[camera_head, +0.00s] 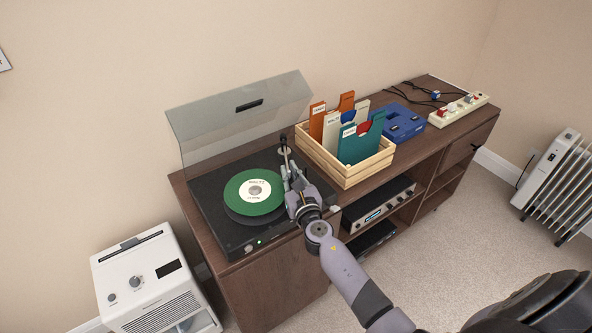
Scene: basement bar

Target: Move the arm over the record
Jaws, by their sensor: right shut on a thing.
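The record player (214,193) sits on the left end of the wooden cabinet with its clear lid raised. A green record (266,205) with a pale label lies on its platter. The tonearm (284,152) is at the right side of the deck, near the record's right edge. My right gripper (291,181) is shut at the tonearm, beside the record. The gripper hides the front part of the tonearm, so I cannot tell whether its head is over the record. My left gripper is not in view.
A wooden crate (349,177) of record sleeves stands right of the player. Behind it are a blue console (400,124) and a power strip (459,110) with cables. A white appliance (150,285) stands on the floor at left, and a radiator (556,185) at right.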

